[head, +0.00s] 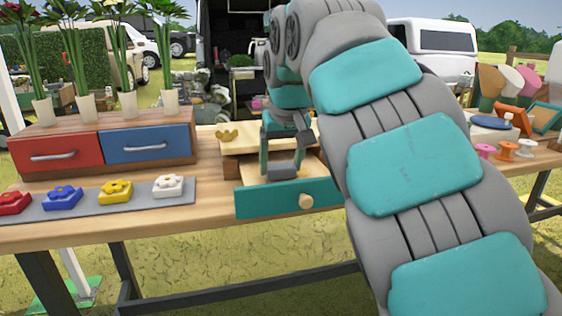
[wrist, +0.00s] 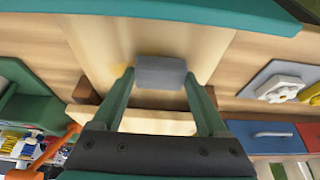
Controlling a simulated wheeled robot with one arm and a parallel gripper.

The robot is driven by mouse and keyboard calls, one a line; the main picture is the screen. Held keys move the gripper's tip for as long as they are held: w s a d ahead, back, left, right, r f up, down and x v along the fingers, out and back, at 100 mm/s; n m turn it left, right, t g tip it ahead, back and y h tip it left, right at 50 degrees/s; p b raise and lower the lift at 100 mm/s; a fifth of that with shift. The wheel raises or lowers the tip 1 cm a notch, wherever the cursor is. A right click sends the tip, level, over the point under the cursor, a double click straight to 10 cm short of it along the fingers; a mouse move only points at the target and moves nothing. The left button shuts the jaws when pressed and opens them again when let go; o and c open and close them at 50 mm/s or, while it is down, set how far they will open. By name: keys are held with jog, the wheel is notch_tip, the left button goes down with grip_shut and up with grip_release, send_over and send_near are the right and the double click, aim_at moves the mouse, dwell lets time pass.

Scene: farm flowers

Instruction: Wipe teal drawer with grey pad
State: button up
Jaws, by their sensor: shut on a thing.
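The teal drawer (head: 325,190) is pulled open from its small wooden cabinet (head: 238,140); a round wooden knob (head: 306,201) sits on its front. My gripper (head: 282,163) reaches down into the open drawer, shut on the grey pad (head: 284,171). In the wrist view the pad (wrist: 160,72) sits between the two fingertips, over the pale drawer floor (wrist: 150,35). A faint yellowish mark (wrist: 122,70) shows beside the pad. I cannot tell whether the pad presses on the floor. The arm hides the drawer's right side in the head view.
Left are a red drawer (head: 58,155) and a blue drawer (head: 147,144), with flower vases above. A grey mat (head: 140,192) carries red, blue, yellow and white flower-shaped pieces. A yellow-brown piece (head: 228,136) lies on the cabinet top. Spools (head: 505,150) stand right.

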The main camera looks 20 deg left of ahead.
aim_at(314, 173)
jog(key=shift+f, duration=0.35)
jog(key=shift+d, duration=0.1)
jog(key=shift+w+d+b, duration=0.3)
jog(key=shift+w+d, duration=0.25)
jog(key=shift+d, duration=0.3)
jog(key=shift+w+d+b, duration=0.25)
jog(key=shift+w+d, duration=0.25)
jog(key=shift+d, duration=0.35)
jog(key=shift+w+d+f+b, duration=0.1)
jog(key=shift+w+d, duration=0.25)
jog(key=shift+d, duration=0.2)
jog(key=shift+w+d+b, duration=0.1)
jog(key=shift+w+d, duration=0.2)
jog(key=shift+d, duration=0.25)
jog(key=shift+w+d+f+b, duration=0.1)
jog(key=shift+w+d, duration=0.25)
jog(key=shift+d, duration=0.2)
jog(key=shift+r, duration=0.15)
jog(key=shift+a, duration=0.1)
